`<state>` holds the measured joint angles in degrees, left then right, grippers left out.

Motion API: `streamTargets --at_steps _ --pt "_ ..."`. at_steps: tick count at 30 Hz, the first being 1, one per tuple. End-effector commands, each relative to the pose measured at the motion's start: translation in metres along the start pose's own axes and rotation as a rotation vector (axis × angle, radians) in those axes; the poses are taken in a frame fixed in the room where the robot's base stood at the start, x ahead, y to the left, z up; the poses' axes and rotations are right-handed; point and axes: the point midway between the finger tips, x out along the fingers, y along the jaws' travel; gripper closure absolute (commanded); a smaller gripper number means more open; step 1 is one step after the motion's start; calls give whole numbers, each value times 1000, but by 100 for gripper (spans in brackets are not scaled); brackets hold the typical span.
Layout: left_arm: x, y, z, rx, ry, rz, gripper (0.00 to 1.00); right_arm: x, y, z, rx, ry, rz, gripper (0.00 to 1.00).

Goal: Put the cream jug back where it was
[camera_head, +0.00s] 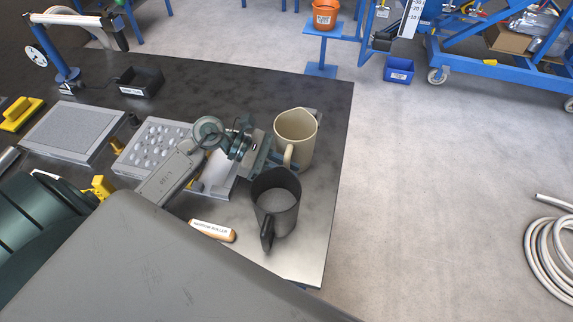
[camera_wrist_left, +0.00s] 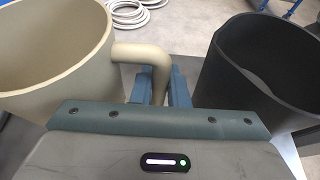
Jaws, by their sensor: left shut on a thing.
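The cream jug (camera_head: 295,128) is upright near the right edge of the dark metal table (camera_head: 318,215). My left gripper (camera_head: 283,160) is shut on the jug's handle, with its arm reaching in from the left. In the left wrist view the cream jug (camera_wrist_left: 50,50) fills the left side, and its handle (camera_wrist_left: 150,55) runs down between the fingers (camera_wrist_left: 163,88). I cannot tell whether the jug's base touches the table; the gripper partly hides its lower part. My right gripper is in neither view.
A dark grey jug (camera_head: 276,200) stands just in front of the cream jug; it also shows in the left wrist view (camera_wrist_left: 260,75). A wooden-handled narrow roller (camera_head: 212,230) lies nearby. A pebbled tray (camera_head: 155,146) and a grey textured tray (camera_head: 73,131) lie left.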

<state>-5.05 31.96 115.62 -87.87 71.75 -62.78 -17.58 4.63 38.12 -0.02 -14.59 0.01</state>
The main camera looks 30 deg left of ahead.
Motion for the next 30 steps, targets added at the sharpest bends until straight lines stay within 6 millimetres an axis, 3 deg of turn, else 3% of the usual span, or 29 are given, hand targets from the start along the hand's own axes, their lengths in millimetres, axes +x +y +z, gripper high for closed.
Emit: streamTargets --at_steps 9,10,13,25,30 --pt "1 0 -3 3 -1 0 100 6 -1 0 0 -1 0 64" --pt "1 0 -3 1 0 0 82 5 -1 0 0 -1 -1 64" --pt "1 0 -2 0 0 0 64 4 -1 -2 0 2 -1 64" --pt "-1 0 3 0 0 0 64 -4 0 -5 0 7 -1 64" --pt "-16 0 -2 2 5 -1 64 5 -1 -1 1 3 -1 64"
